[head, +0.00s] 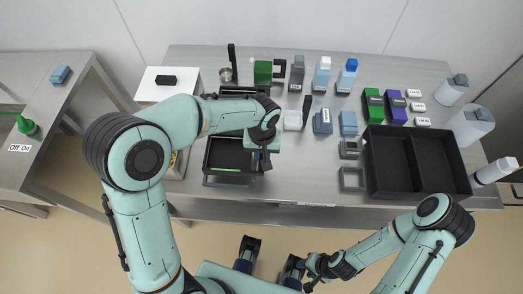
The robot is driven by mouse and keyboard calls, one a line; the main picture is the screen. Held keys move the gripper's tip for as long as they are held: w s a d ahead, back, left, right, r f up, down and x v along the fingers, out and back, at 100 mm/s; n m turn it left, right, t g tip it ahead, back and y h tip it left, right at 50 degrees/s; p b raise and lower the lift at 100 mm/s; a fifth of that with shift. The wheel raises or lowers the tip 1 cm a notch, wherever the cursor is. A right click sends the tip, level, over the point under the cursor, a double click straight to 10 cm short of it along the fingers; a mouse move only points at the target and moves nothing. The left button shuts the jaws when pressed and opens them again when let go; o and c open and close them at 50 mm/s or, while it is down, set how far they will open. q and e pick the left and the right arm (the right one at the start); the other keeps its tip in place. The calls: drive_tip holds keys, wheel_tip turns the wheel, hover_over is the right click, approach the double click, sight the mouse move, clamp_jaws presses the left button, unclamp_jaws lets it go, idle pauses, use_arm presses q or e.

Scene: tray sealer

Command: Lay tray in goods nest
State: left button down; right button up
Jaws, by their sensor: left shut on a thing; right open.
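My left arm reaches over the table from the left. My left gripper (264,163) points down at the tray's right side and is shut, apparently on the tray's rim; the contact is partly hidden by the hand. My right gripper (308,278) is open, low in front of the table, away from the objects.
A large black two-compartment bin (415,191) stands at the right front. The table between tray and grey frames is mostly clear.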

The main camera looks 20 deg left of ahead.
use_arm(q)
wheel_tip(320, 180, down, 3)
drive_tip(key=shift+f+b, duration=0.1)
drive_tip(key=shift+b, duration=0.85)
drive_tip(key=shift+f+b, duration=0.85)
drive_tip(key=shift+f, duration=0.25)
drive_tip(key=c, duration=1)
unclamp_jaws()
drive_tip(key=c, duration=0.3)
drive_tip(key=shift+r, duration=0.1)
